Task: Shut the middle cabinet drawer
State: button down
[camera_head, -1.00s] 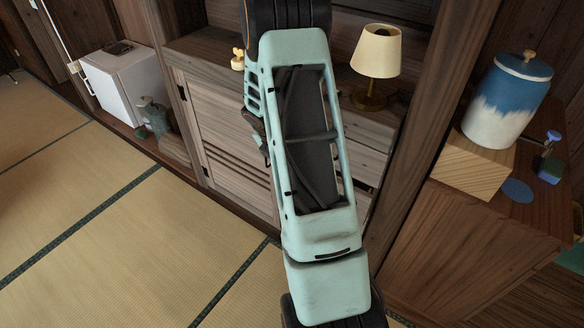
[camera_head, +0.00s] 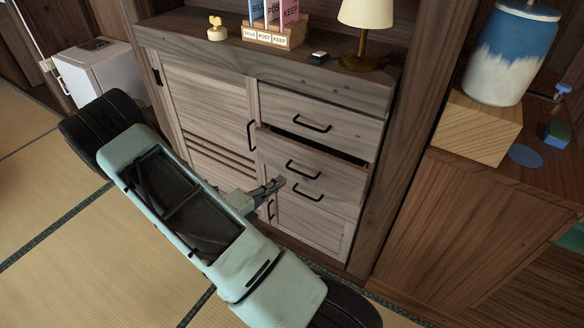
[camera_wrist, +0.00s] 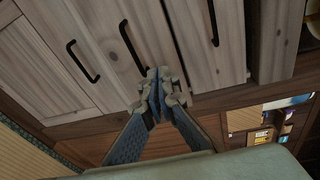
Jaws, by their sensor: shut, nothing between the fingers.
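The wooden cabinet (camera_head: 205,85) has several fronts with black handles. The middle drawer (camera_head: 335,170) stands partly out, with a dark gap along its top edge below the closed-looking top drawer (camera_head: 335,115). Its black handle (camera_head: 303,170) faces me. My gripper (camera_head: 275,186) is at the left side of the drawer's front, low and close to it; contact cannot be told. In the wrist view my gripper (camera_wrist: 160,88) is shut and empty, its fingertips together before wooden fronts with black handles (camera_wrist: 132,46).
A lamp (camera_head: 366,28), a wooden letter holder (camera_head: 273,36) and a small wooden figure (camera_head: 217,28) stand on the cabinet ledge. At right, a blue-white jar (camera_head: 510,55) stands on a wooden block (camera_head: 467,125). Tatami floor (camera_head: 60,255) is clear at left.

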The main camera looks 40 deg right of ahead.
jog(key=w+a+n+t, duration=0.2)
jog(key=n+t, duration=0.1)
jog(key=b, duration=0.4)
send_near(297, 149)
jog(key=shift+h, duration=0.4)
jog(key=x, duration=0.6)
jog(key=shift+f, duration=0.3)
jog(key=shift+w+d+r, duration=0.1)
jog(key=shift+d, duration=0.3)
jog(key=shift+w+d+r+p, duration=0.2)
jog(key=shift+d+p, duration=0.1)
jog(key=shift+d, duration=0.2)
jog(key=shift+w+d+f, duration=0.15)
jog(key=shift+w+d, duration=0.1)
jog(key=shift+d, duration=0.45)
jog(key=shift+a, duration=0.1)
